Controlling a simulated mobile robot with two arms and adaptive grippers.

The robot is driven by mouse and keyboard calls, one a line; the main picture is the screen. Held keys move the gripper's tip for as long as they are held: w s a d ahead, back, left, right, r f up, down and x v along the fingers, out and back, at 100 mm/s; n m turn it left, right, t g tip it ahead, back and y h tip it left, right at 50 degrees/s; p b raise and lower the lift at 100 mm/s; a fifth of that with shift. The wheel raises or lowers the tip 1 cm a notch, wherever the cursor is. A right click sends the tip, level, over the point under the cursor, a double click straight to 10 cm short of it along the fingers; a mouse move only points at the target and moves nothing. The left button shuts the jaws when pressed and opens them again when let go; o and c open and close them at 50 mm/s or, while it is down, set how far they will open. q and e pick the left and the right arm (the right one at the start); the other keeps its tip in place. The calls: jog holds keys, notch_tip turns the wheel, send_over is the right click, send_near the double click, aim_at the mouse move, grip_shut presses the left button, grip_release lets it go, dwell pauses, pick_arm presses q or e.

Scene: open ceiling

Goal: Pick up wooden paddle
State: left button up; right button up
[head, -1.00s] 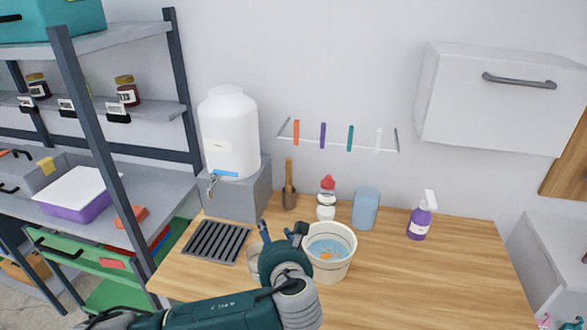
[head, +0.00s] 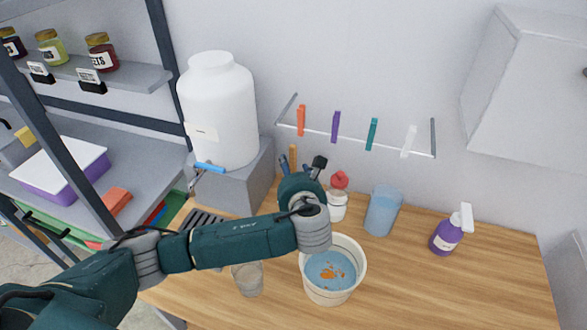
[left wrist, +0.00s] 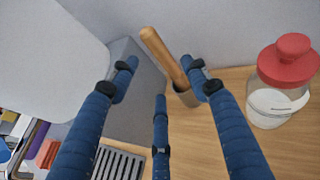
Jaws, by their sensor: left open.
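The wooden paddle (left wrist: 163,52) stands tilted in a dark brown cup (left wrist: 187,97) in the left wrist view. Its long light-brown handle slants up to the left. In the head view only the top of the wooden paddle (head: 293,152) shows; my left gripper hides the rest and the cup. My left gripper (head: 301,164) is open and empty. In the left wrist view its blue fingers (left wrist: 163,66) are spread, with the handle showing between the two upper fingertips, nearer the right one. I cannot tell whether that fingertip touches the handle. My right gripper is not in view.
A white dispenser (head: 217,108) stands on a grey block to the left. A red-capped bottle (head: 337,200), blue container (head: 383,211), purple spray bottle (head: 447,234), fish bucket (head: 309,285) and glass (head: 248,279) stand on the wooden counter. A rail with clips (head: 350,138) is on the wall.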

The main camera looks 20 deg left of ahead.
aim_at(291, 162)
pick_arm(q)
jog(key=shift+x, duration=0.75)
jog(key=x, duration=0.1)
jog(key=p+x, duration=0.1)
jog(key=x, duration=0.2)
jog(key=shift+w+d+r+p, duration=0.15)
jog(key=shift+w+r+p, duration=0.05)
jog(key=shift+w+p, duration=0.2)
jog(key=shift+w+f, duration=0.2)
jog(key=shift+w, duration=0.05)
jog(key=c, duration=1.2)
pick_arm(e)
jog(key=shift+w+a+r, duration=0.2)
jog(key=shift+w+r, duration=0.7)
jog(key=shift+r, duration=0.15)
